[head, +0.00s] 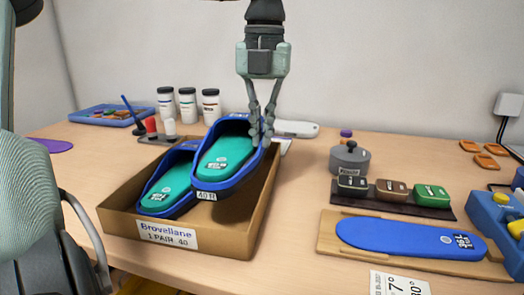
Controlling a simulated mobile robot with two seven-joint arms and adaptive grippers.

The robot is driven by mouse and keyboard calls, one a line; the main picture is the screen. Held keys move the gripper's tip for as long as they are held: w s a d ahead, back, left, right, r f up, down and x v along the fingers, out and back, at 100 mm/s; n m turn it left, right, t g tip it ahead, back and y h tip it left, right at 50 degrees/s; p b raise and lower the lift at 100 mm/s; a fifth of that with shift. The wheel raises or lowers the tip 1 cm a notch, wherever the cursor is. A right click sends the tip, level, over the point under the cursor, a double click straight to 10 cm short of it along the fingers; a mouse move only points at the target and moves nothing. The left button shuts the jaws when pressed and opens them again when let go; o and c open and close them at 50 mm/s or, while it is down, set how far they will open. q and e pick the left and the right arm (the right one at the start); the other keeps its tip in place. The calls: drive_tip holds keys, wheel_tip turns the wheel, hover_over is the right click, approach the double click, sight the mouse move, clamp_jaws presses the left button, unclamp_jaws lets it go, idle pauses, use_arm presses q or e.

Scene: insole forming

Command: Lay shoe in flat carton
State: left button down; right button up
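An open flat carton (184,243) labelled "Brovellane 1 PAIR 40" stands on the table at the left front. One blue shoe with a teal insole (168,182) lies in its left part. A second blue shoe with a teal insole (226,158), marked "40 R", is tilted over the carton's right part, its far end raised above the back wall.
Several jars (187,105) and a blue tray (112,116) stand behind the carton. A grey lidded pot (349,158), a dark rack of blocks (391,202) and a blue insole (408,237) on a board lie to the right.

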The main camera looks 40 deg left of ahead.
sight(263, 152)
use_arm(q)
wheel_tip(263, 152, down, 4)
drive_tip(key=shift+r, duration=0.2)
drive_tip(key=shift+d+f, duration=0.1)
drive_tip(key=shift+f, duration=0.15)
use_arm(e)
drive_tip(key=shift+w+f, duration=0.2)
drive_tip(key=shift+f, duration=0.05)
use_arm(q)
drive_tip(key=shift+f, duration=0.15)
drive_tip(key=shift+f, duration=0.1)
drive_tip(key=shift+f+b, duration=0.15)
drive_tip(key=shift+b, duration=0.15)
drive_tip(key=shift+f, duration=0.2)
drive_tip(key=c, duration=1.7)
unclamp_jaws()
use_arm(e)
wheel_tip(263, 152, up, 3)
drive_tip(key=shift+d+f, duration=0.15)
drive_tip(key=shift+f, duration=0.05)
